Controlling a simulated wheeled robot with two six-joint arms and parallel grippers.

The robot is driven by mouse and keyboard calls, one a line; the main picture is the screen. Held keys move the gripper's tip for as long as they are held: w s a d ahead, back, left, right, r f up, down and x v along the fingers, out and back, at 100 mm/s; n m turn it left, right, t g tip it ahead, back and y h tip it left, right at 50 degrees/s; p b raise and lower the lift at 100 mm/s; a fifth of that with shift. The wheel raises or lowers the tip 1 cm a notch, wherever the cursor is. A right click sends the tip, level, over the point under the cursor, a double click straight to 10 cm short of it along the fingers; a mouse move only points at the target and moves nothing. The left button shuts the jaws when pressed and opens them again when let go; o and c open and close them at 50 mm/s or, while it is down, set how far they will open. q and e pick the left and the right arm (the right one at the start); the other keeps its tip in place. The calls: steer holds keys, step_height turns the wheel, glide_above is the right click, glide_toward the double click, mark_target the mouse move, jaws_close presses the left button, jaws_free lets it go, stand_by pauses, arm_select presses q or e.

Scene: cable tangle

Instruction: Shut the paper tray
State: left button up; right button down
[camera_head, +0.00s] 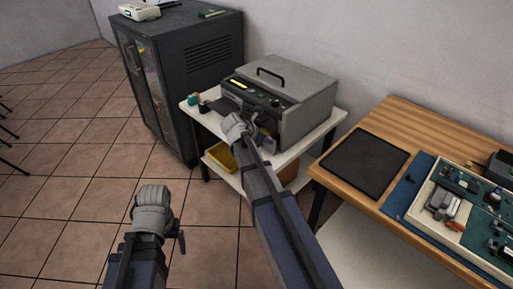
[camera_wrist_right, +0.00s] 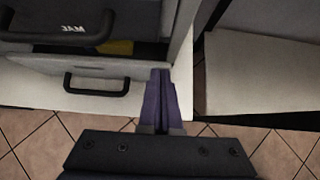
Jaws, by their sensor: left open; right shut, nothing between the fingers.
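A grey box-shaped machine (camera_head: 308,92) with a black top handle and a control panel stands on a white table. In the right wrist view, a grey tray front (camera_wrist_right: 108,72) with a black handle stands out from the machine, with a dark gap and something yellow behind it. My right gripper (camera_wrist_right: 160,72) is shut and empty, its tips close beside the tray front's right end; I cannot tell whether they touch. In the head view my right arm hides most of the tray. My left gripper (camera_head: 153,212) is open, low over the floor, away from the machine; its fingers are mostly hidden.
A dark cabinet (camera_head: 196,72) stands left of the white table (camera_head: 334,119). A yellow bin (camera_head: 221,156) sits on the lower shelf. A wooden bench (camera_head: 425,125) with a black mat and a board of parts stands at the right.

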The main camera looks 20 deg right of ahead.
steer(key=shift+w+d+r, duration=0.1)
steer(key=shift+w+d, duration=0.15)
steer(key=shift+d, duration=0.4)
steer(key=shift+w+d, duration=0.25)
steer(key=shift+d, duration=0.4)
steer(key=shift+s+a, duration=0.15)
steer(key=shift+a, duration=0.15)
steer(key=a, duration=0.1)
steer(key=s+a, duration=0.1)
steer(key=a, duration=0.1)
steer(key=shift+s, duration=0.1)
arm_select(q)
step_height(320, 180, up, 7)
steer(key=a+p, duration=0.1)
steer(key=p, duration=0.6)
arm_select(e)
steer(key=v, duration=1)
steer(key=shift+a, duration=0.25)
arm_select(q)
steer(key=shift+r, duration=0.1)
